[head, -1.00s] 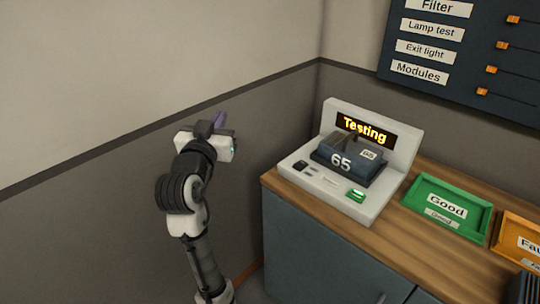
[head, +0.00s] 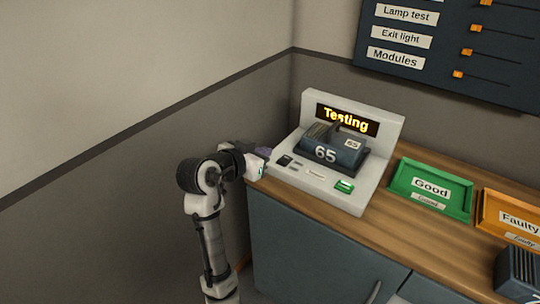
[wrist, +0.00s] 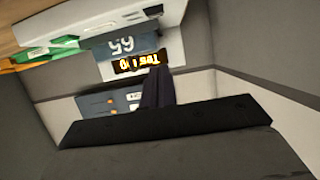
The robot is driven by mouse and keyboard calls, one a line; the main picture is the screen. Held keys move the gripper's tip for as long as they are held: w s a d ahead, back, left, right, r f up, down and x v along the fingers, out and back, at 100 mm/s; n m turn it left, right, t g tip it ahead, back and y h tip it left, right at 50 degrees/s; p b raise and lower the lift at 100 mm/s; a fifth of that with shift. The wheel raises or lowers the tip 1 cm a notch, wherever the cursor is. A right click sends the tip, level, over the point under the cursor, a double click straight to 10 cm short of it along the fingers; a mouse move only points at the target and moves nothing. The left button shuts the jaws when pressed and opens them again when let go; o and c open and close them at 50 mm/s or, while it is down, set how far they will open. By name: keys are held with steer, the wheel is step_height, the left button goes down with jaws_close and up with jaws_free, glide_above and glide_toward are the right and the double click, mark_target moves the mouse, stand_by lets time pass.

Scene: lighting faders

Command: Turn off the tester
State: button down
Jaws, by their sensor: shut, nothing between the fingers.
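The tester (head: 322,199) is a white console on the counter, with a lit display (head: 346,119) reading "Testing". A dark module (head: 335,148) marked 65 sits on it. On its front face are a small black switch (head: 284,160) at the left and a green button (head: 344,186) at the right. My gripper (head: 265,151) is shut and empty, just left of the tester's front left corner, near the black switch; I cannot tell whether it touches. In the wrist view the scene is upside down, with my closed fingers (wrist: 157,88) in front of the tester (wrist: 178,35).
A green "Good" tray (head: 462,213) and an orange "Faulty" tray (head: 487,223) stand right of the tester on the wooden counter (head: 394,232). A dark fader panel (head: 440,75) hangs on the wall above. Another dark module (head: 520,272) shows at the lower right.

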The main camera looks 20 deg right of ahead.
steer(key=p, duration=0.2)
glide_above(286, 158)
steer(key=s+a, duration=0.3)
steer(key=f, duration=0.3)
steer(key=shift+w+d, duration=0.1)
steer(key=shift+w, duration=0.15)
step_height(286, 158, down, 3)
steer(key=shift+f+p, duration=0.15)
steer(key=shift+p, duration=0.3)
steer(key=shift+f, duration=0.5)
steer(key=shift+f+b, duration=0.5)
steer(key=shift+s+r, duration=0.1)
steer(key=shift+r, duration=0.05)
steer(key=shift+r+p, duration=0.75)
steer(key=shift+r, duration=0.1)
